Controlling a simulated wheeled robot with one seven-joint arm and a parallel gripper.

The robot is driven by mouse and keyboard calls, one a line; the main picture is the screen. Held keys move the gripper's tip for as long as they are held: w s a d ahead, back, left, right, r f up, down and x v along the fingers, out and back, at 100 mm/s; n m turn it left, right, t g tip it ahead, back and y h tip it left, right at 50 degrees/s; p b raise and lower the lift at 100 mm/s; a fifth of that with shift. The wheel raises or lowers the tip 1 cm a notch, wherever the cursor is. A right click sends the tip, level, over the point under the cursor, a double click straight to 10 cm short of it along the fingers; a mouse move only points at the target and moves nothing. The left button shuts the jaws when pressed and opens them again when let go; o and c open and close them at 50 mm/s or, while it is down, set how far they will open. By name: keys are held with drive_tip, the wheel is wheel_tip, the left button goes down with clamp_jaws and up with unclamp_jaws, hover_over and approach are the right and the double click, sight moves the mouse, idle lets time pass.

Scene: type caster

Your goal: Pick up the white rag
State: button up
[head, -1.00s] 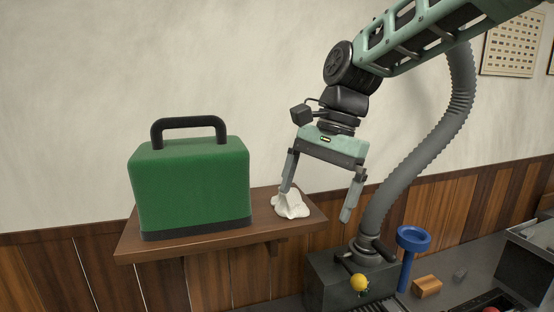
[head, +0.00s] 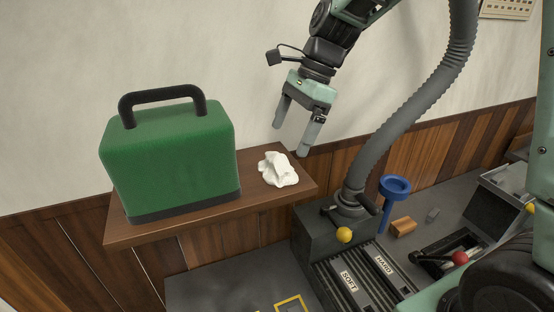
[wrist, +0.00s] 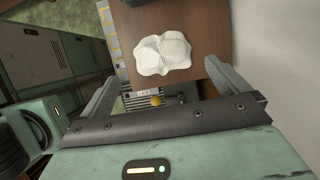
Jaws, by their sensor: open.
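The white rag (head: 278,169) lies crumpled on the right end of the brown wooden shelf (head: 210,218). My gripper (head: 290,141) is open and empty, with its fingers pointing down above and just past the shelf's right end, apart from the rag. In the wrist view the rag (wrist: 162,54) lies on the shelf beyond the fingertips, near the middle between the two open fingers (wrist: 165,84). Nothing hides the rag in either view.
A green case (head: 172,155) with a black handle fills the shelf's left part. Below right are a machine with a grey hose (head: 425,110), a yellow knob (head: 344,235), a blue funnel (head: 394,188) and a wooden block (head: 403,227). The wall is behind.

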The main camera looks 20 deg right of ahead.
sight(281, 153)
drive_tip(key=shift+p+x, duration=1.3)
drive_tip(key=shift+x, duration=2)
drive_tip(key=c, duration=1)
